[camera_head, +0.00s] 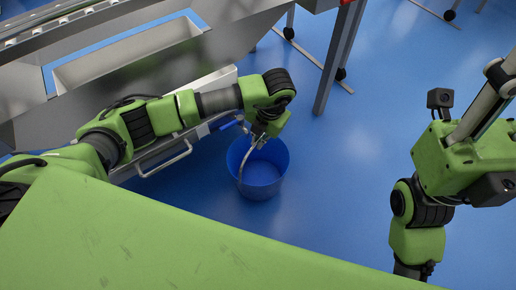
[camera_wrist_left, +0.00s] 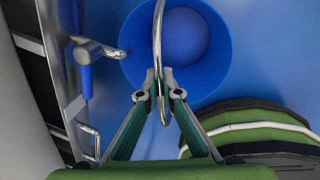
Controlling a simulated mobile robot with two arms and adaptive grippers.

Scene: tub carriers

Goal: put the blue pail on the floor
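The blue pail (camera_head: 262,183) is upright with its open top facing up, below my left gripper in the head view. It also shows in the left wrist view (camera_wrist_left: 212,72), and it looks empty. Its thin metal handle (camera_head: 243,160) stands up from the rim. My left gripper (camera_head: 260,141) is over the pail's rim. In the left wrist view its fingertips (camera_wrist_left: 159,76) are closed together on the handle (camera_wrist_left: 158,30). Whether the pail's base touches the floor cannot be told. My right arm shows at the right, but its fingers do not.
A metal trough structure (camera_head: 130,60) stands at the upper left, with a bent metal tube frame (camera_head: 165,160) close to the pail's left side. A table leg with a castor (camera_head: 340,74) is behind. The blue floor (camera_head: 335,180) is clear right of the pail.

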